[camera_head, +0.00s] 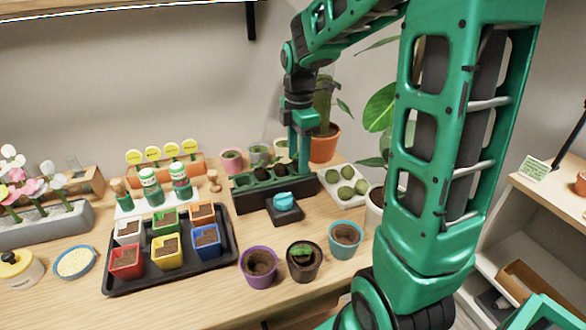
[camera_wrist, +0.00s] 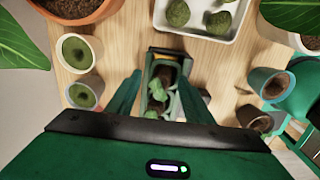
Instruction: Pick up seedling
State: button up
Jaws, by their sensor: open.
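A dark, narrow seedling tray (camera_head: 242,203) stands at the back middle of the table, with dark soil plugs and small green leaves in it. My gripper (camera_head: 303,168) points down over the tray's right end. In the wrist view, my gripper (camera_wrist: 158,100) is open, with one green finger on each side of the tray (camera_wrist: 149,72). A small leafy green seedling (camera_wrist: 157,88) shows between the fingers, apart from both. Its lower part is hidden, and I cannot tell how far below the fingertips it is.
A white tray of green moss balls (camera_head: 343,187) and a terracotta pot (camera_head: 325,146) stand close to my gripper. A black tray (camera_head: 200,272) holds several coloured pots at the left. Purple (camera_head: 258,268), dark (camera_head: 304,268) and teal (camera_head: 345,240) pots line the front.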

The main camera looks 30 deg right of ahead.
aim_at(296, 162)
jog(key=c, duration=1.1)
jog(key=shift+r, duration=0.1)
jog(key=shift+w+r, duration=0.1)
jog(key=shift+r, duration=0.35)
jog(key=r, duration=0.3)
jog(key=shift+s+a+r, duration=0.2)
jog(key=shift+a+r, duration=0.1)
jog(key=s+a+r, duration=0.1)
jog(key=a+r, duration=0.1)
jog(key=a, duration=0.1)
jog(key=s+a+r, duration=0.2)
jog(key=a, duration=0.1)
jog(key=s+a+r, duration=0.2)
jog(key=a, duration=0.1)
jog(key=shift+s+a+r, duration=0.15)
jog(key=shift+a+r, duration=0.05)
jog(key=shift+a, duration=0.15)
jog(key=shift+c, duration=0.2)
